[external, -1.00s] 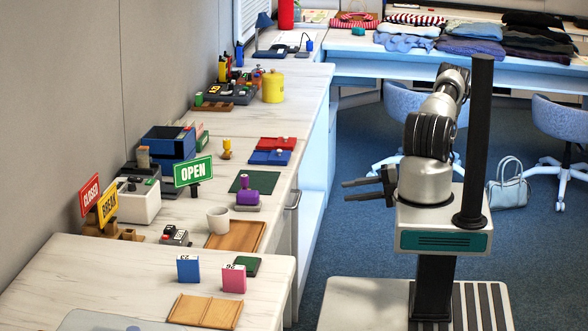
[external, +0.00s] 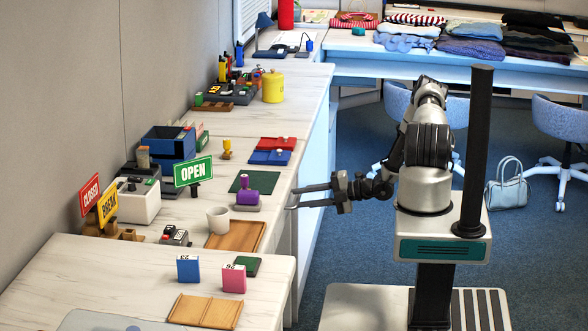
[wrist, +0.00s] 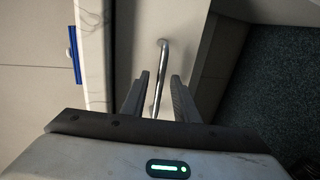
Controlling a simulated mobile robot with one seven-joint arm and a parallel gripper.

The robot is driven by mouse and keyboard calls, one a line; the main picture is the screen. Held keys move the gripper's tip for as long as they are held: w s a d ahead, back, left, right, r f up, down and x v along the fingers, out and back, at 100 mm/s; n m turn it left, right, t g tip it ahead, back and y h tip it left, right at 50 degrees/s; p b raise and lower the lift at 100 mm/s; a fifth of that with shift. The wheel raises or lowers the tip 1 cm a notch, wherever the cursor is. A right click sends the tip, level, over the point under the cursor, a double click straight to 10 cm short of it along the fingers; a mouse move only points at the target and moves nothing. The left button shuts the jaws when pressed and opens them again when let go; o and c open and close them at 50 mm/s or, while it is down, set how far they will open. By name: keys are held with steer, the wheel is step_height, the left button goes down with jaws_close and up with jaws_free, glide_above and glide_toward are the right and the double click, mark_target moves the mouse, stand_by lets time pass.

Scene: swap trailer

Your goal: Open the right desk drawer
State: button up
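The desk drawer front (wrist: 138,35) is a pale panel below the edge of the desk top. Its metal bar handle (wrist: 160,75) shows in the wrist view, with its near part between my two fingers. My gripper (wrist: 158,85) is open, one finger on each side of the handle, with a gap visible beside it. In the external view my gripper (external: 293,198) reaches left to the front edge of the desk, beside the purple-handled stamp. The handle is hidden or too small to make out there. The drawer appears closed.
The desk top (external: 275,185) holds a purple stamp (external: 248,190), a white cup (external: 218,220), a wooden tray (external: 235,237) and an OPEN sign (external: 193,171). Blue chairs (external: 560,130) and a handbag (external: 508,186) stand behind my arm. The blue carpet between is clear.

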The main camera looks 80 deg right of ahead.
jaws_close()
steer(key=shift+s, duration=0.1)
steer(key=f+v, duration=0.2)
steer(key=v, duration=0.9)
steer(key=s+f+v, duration=0.1)
steer(key=f+v, duration=0.2)
steer(key=v, duration=0.9)
steer(key=shift+s, duration=0.3)
steer(key=shift+r, duration=0.1)
jaws_free()
